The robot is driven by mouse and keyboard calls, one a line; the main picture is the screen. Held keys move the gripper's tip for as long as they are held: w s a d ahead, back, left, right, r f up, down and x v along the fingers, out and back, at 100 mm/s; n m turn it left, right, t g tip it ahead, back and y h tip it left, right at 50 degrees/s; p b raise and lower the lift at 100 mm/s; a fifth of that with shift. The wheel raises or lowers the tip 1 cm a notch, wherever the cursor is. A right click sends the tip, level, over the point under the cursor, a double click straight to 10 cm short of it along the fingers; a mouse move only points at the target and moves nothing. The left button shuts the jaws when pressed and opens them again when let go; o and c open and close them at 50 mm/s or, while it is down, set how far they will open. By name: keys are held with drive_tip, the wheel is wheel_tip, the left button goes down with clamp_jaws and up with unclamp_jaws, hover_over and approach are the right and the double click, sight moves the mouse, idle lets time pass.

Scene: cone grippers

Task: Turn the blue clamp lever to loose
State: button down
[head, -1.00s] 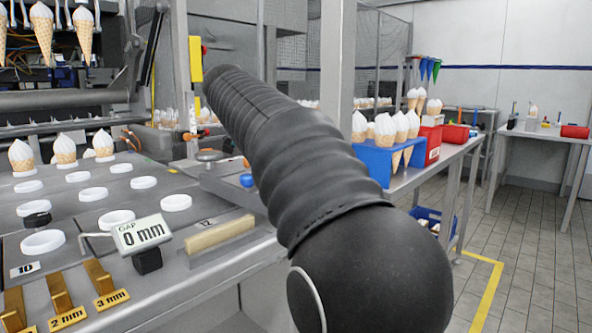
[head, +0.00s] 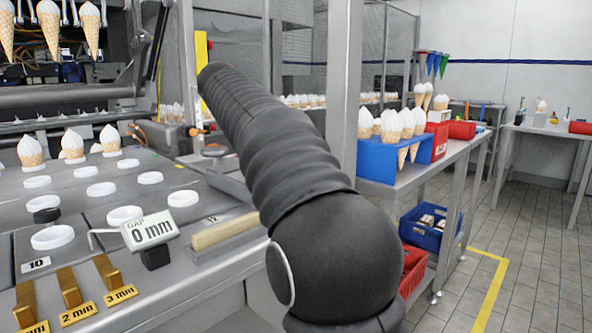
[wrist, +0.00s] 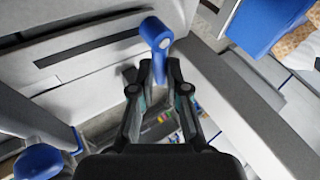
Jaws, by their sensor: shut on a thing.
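The blue clamp lever (wrist: 155,34) shows in the wrist view at the top middle, a round blue head with a short arm running down between my fingers. My gripper (wrist: 159,70) is shut on the lever's arm, with a dark finger on each side. The lever's pivot is not clear to see. In the head view my black arm stretches across the middle and hides both gripper and lever.
A second blue knob (wrist: 40,162) is at the wrist view's lower left. In the head view, a gap display (head: 150,232) reading 0 mm stands left of my arm. A blue cone rack (head: 377,160) is on the right table. Floor shows at right.

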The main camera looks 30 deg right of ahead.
drive_tip(key=c, duration=1.2)
unclamp_jaws()
